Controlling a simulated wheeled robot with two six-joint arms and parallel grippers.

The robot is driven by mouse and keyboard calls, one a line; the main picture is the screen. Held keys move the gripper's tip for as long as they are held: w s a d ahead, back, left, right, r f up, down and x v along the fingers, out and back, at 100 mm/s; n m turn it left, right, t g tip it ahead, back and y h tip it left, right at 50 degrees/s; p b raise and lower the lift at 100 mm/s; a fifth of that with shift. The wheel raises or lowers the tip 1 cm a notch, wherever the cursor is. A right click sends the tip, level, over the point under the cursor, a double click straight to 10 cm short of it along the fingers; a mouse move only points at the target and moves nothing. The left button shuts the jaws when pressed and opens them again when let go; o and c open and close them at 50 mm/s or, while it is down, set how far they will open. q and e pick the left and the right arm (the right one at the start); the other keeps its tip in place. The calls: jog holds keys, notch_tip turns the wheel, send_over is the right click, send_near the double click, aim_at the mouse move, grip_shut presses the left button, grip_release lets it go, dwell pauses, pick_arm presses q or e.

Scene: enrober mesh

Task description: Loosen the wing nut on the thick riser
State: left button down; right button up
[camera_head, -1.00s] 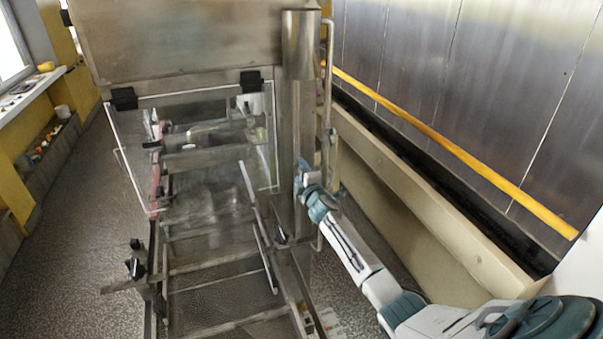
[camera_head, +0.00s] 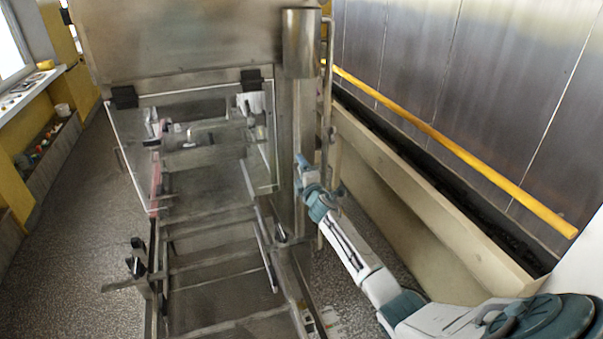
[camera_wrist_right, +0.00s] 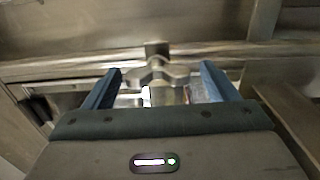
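A grey metal wing nut (camera_wrist_right: 158,74) shows in the right wrist view, its two wings spread left and right in front of a horizontal metal bar or pipe. My right gripper (camera_wrist_right: 160,67) is open, with one blue finger on each side of the wing nut. Gaps show between the fingers and the wings; I cannot tell how far apart they are in depth. In the head view my right gripper (camera_head: 302,161) is beside the machine's right upright, near a vertical pipe (camera_head: 327,95). The wing nut is too small to make out there. I cannot tell which pipe is the thick riser. My left gripper is not in view.
The steel machine frame (camera_head: 215,262) with a clear panel (camera_head: 130,165) stands left of my right arm. A beige ledge (camera_head: 430,205) runs along the right, below a yellow rail (camera_head: 470,155). Speckled floor (camera_head: 75,235) is free at the left.

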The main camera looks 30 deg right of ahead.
jog(key=shift+s, duration=0.1)
jog(key=shift+s, duration=0.25)
jog(key=b+v, duration=0.1)
jog(key=v, duration=0.9)
jog(key=shift+a, duration=0.15)
